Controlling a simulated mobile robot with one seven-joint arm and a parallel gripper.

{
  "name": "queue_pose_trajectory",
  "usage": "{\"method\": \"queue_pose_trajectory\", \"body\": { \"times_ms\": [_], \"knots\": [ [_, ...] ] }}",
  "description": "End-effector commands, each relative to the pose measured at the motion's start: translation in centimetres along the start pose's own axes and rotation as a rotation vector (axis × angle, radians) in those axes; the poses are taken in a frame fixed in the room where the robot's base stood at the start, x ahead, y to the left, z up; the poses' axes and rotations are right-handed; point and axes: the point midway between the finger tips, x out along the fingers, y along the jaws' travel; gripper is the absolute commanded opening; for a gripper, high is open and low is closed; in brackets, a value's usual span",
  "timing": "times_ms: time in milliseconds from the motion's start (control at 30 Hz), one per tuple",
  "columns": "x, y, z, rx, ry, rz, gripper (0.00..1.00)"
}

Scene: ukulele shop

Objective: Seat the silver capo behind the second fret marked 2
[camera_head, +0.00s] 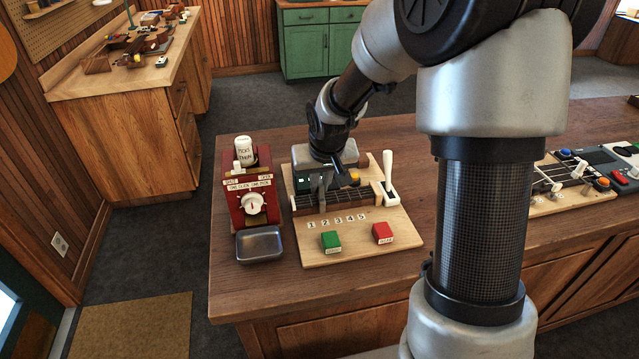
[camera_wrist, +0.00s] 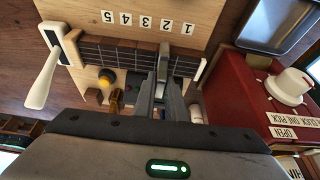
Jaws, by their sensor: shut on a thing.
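The silver capo (camera_wrist: 164,57) is between my fingertips in the wrist view, largely hidden by the fingers. My gripper (camera_wrist: 163,75) is shut on it, over the dark stringed fretboard (camera_wrist: 115,54), in line with the number 2 label (camera_wrist: 163,24). In the head view my gripper (camera_head: 320,188) is at the left part of the fretboard (camera_head: 350,201), and the capo is hard to make out. The label 2 (camera_head: 325,223) lies in front of the fretboard, between 1 and 3. I cannot tell whether the capo touches the strings.
A white lever (camera_head: 389,172) stands at the fretboard's right end. A green button (camera_head: 331,241) and a red button (camera_head: 382,232) are on the front of the wooden board (camera_head: 355,245). A red pick dispenser (camera_head: 252,198) and grey tray (camera_head: 259,244) stand close on the left.

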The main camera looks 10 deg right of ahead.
Motion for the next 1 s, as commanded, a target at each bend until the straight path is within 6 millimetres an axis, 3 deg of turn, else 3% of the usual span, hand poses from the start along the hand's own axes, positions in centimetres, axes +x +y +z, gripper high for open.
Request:
{"method": "queue_pose_trajectory", "body": {
  "times_ms": [733,767,800,1000],
  "knots": [
    [1.2,0.0,0.5,-0.001,0.000,0.000,0.00],
    [1.1,0.0,0.5,-0.001,0.001,0.000,0.16],
    [1.1,0.0,0.5,-0.001,0.000,0.000,0.19],
    [1.1,0.0,0.5,-0.001,0.000,0.000,0.19]
  ]
}}
